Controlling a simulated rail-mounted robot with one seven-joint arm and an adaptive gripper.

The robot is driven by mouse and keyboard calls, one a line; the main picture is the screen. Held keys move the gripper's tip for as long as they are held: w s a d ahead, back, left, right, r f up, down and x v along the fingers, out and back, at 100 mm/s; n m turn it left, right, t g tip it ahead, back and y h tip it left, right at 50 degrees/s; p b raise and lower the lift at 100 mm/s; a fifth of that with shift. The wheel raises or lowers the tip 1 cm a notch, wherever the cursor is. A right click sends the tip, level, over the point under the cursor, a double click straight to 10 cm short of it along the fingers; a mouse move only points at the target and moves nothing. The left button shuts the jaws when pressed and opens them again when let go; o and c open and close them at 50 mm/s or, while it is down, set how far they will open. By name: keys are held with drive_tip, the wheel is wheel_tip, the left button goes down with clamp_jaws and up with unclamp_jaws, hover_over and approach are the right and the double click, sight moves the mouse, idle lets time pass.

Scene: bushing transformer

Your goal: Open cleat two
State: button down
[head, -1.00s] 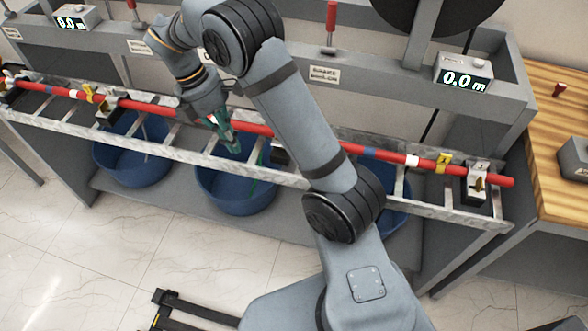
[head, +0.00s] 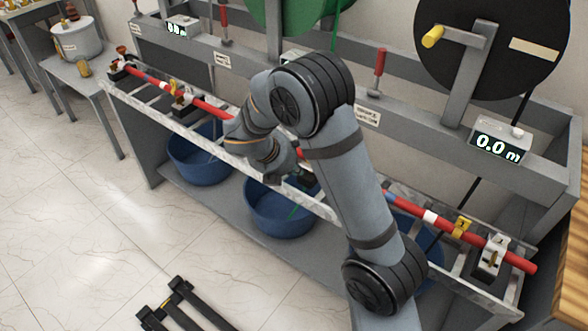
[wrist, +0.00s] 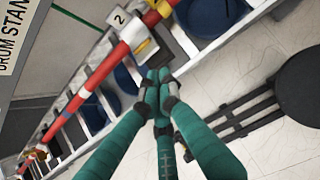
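In the wrist view, the white plate marked 2 (wrist: 119,18) stands beside cleat two (wrist: 142,46), a pale clamp with a brass-coloured part on the red cable (wrist: 92,84). My gripper (wrist: 158,76) has its teal fingers brought together, with nothing visible between them. The fingertips show just below and right of cleat two in the picture; I cannot tell whether they touch it. In the head view, my arm hides cleat two and most of the gripper. Whether the cleat's latch is open cannot be made out.
Another cleat (head: 492,256) holds the cable's right end in the head view, and one more (head: 183,101) lies to the left. A grey ladder-like rack (head: 165,118) runs under the cable. Blue tubs (head: 279,211) stand below. The tiled floor in front is mostly clear.

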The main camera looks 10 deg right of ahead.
drive_tip(key=x, duration=0.6)
drive_tip(key=shift+w+d+f, duration=0.1)
drive_tip(key=shift+f, duration=0.2)
